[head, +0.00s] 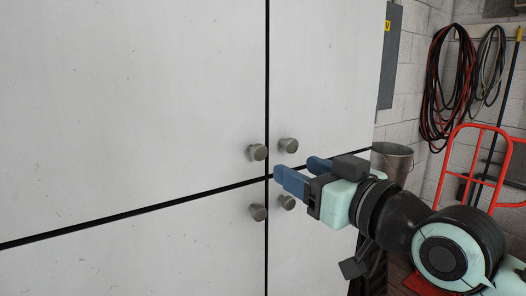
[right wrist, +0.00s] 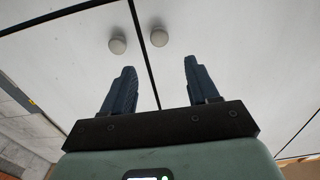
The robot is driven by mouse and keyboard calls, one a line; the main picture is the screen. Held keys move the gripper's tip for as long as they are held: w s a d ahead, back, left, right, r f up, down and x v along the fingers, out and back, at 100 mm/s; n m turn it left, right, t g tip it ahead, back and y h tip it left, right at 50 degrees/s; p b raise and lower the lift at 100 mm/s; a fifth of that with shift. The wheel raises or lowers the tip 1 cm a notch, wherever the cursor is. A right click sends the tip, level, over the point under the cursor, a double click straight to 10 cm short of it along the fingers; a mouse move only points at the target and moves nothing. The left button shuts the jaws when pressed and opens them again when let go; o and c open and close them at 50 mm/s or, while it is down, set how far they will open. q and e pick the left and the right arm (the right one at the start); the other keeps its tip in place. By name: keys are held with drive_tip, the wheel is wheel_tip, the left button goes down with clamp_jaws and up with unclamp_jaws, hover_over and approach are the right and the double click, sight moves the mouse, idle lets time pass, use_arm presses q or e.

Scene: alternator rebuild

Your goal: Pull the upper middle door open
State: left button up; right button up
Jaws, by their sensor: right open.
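The upper middle door appears to be the large pale panel (head: 130,90) left of the vertical seam. It is closed, flush with its neighbours. Its round grey knob (head: 258,152) sits near its lower right corner. The right wrist view is turned over, and there this knob appears to be the right one (right wrist: 159,37). My right gripper (head: 298,172) is open and empty, its blue fingers pointing left, just below and right of the upper knobs. No finger surrounds a knob. Both fingers also show in the right wrist view (right wrist: 160,85). My left gripper is out of view.
The upper right door's knob (head: 288,145) is close beside, and two lower knobs (head: 258,212) (head: 287,202) sit below the horizontal seam. A metal bucket (head: 392,160), a red hand truck (head: 480,128) and hanging cables (head: 445,90) stand at the right.

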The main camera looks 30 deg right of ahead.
sight(261, 152)
drive_tip(key=w+p, duration=0.1)
drive_tip(key=w, duration=0.3)
drive_tip(key=w+p, duration=0.1)
drive_tip(key=w, duration=0.2)
drive_tip(key=w+a+p, duration=0.1)
drive_tip(key=w, duration=0.3)
drive_tip(key=shift+w, duration=0.35)
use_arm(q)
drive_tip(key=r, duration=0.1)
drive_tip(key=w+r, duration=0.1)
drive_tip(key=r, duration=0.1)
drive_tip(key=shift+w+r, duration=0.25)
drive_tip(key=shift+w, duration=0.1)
use_arm(e)
drive_tip(key=shift+s, duration=0.1)
clamp_jaws()
